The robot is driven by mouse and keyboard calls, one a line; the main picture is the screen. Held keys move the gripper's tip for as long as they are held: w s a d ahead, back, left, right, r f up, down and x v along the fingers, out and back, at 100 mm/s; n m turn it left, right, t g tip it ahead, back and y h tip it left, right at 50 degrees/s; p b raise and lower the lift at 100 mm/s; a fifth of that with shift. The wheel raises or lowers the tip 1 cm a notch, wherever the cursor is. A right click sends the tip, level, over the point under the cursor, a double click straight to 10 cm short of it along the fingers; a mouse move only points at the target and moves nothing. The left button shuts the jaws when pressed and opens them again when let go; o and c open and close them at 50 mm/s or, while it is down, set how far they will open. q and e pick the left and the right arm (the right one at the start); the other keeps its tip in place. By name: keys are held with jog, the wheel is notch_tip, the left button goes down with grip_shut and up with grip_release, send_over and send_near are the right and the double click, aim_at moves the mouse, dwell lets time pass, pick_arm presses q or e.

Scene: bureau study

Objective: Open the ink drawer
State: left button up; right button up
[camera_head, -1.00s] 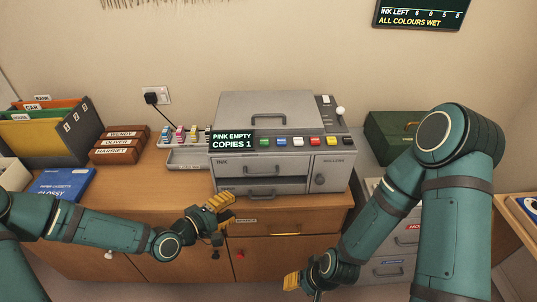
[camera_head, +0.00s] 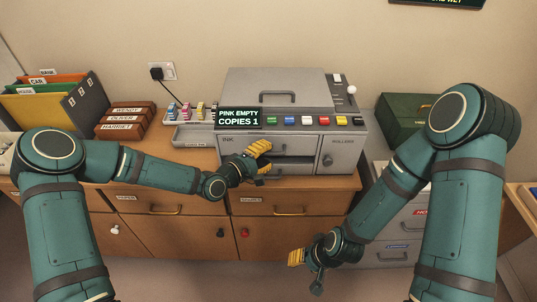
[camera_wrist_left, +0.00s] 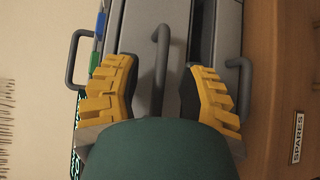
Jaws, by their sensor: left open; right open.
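The grey copier (camera_head: 275,85) stands on the wooden desk. The ink drawer (camera_head: 300,143), marked INK, is at its front left and looks shut. My left gripper (camera_head: 264,158) is in front of it and hides part of the drawer front and its handle. In the left wrist view the open left gripper (camera_wrist_left: 160,82) has its fingers on either side of a grey bar handle (camera_wrist_left: 161,48), which looks like the ink drawer's; contact cannot be told. My right gripper (camera_head: 298,257) is open and empty, low in front of the desk.
A second drawer handle (camera_head: 292,177) lies below the ink drawer. A roller door with a knob (camera_head: 328,160) is beside the ink drawer.

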pick_arm(q)
jog(key=shift+w+d+f, duration=0.1)
jog(key=shift+w+d, duration=0.35)
jog(key=shift+d, duration=0.05)
grip_shut()
jog(key=shift+s, duration=0.1)
